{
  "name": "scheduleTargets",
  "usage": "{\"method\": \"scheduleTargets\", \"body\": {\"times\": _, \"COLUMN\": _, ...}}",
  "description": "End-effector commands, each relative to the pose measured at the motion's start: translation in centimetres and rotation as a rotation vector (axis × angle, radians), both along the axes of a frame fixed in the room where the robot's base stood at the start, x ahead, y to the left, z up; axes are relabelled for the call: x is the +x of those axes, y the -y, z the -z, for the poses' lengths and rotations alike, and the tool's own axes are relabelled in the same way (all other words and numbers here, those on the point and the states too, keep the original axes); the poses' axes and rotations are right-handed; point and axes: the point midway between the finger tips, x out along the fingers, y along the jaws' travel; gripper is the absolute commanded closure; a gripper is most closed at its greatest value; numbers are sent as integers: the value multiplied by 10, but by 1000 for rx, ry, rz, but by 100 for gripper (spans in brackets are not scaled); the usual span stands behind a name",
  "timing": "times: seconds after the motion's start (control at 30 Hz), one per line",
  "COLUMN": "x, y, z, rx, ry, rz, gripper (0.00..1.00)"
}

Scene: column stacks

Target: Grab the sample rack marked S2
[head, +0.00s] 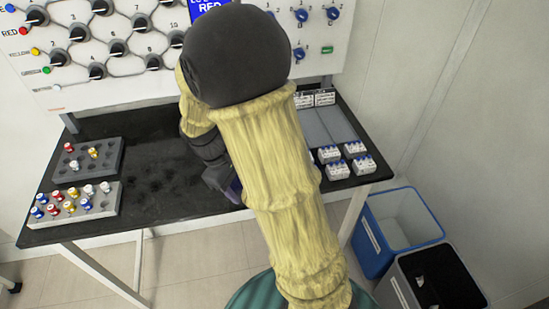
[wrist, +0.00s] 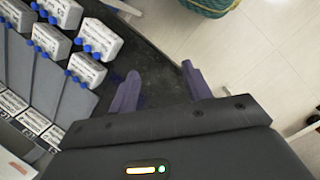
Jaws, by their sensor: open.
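Several small white racks with blue caps stand in a group on the right of the black table. One of the white racks (head: 364,164) is nearest the table's right front corner. In the wrist view, white racks with printed labels, such as this one (wrist: 87,68), fill the upper left. The print is too small to read, so I cannot tell which is S2. My gripper (wrist: 160,85) is open and empty, with its purple fingers over the dark table. The racks are to the left of its fingers in the wrist view. My arm hides most of the gripper in the head view.
A dark rack (head: 108,153) and a light grey rack (head: 108,203) with coloured vials stand on the table's left. Grey lanes with label cards (wrist: 33,120) adjoin the white racks. A blue bin (head: 376,250) stands on the floor at right. The table's middle is bare.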

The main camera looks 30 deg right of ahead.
Motion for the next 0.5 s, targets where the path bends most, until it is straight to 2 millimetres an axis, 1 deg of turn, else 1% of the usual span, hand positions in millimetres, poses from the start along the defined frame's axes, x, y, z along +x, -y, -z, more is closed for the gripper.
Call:
{"method": "scheduleTargets", "body": {"times": 0.03, "x": 10, "y": 0, "z": 4, "rx": -44, "ry": -53, "rz": -63, "gripper": 51}}
{"method": "scheduleTargets", "body": {"times": 0.17, "x": 37, "y": 5, "z": 11, "rx": -187, "ry": -213, "rz": -237, "gripper": 51}}
{"method": "scheduleTargets", "body": {"times": 0.2, "x": 46, "y": 6, "z": 12, "rx": -238, "ry": -264, "rz": -289, "gripper": 51}}
{"method": "scheduleTargets", "body": {"times": 0.33, "x": 77, "y": 4, "z": 11, "rx": -416, "ry": -432, "rz": -439, "gripper": 51}}
{"method": "scheduleTargets", "body": {"times": 0.4, "x": 92, "y": 0, "z": 9, "rx": -508, "ry": -510, "rz": -499, "gripper": 51}}
{"method": "scheduleTargets", "body": {"times": 0.5, "x": 106, "y": -6, "z": 5, "rx": -608, "ry": -590, "rz": -549, "gripper": 51}}
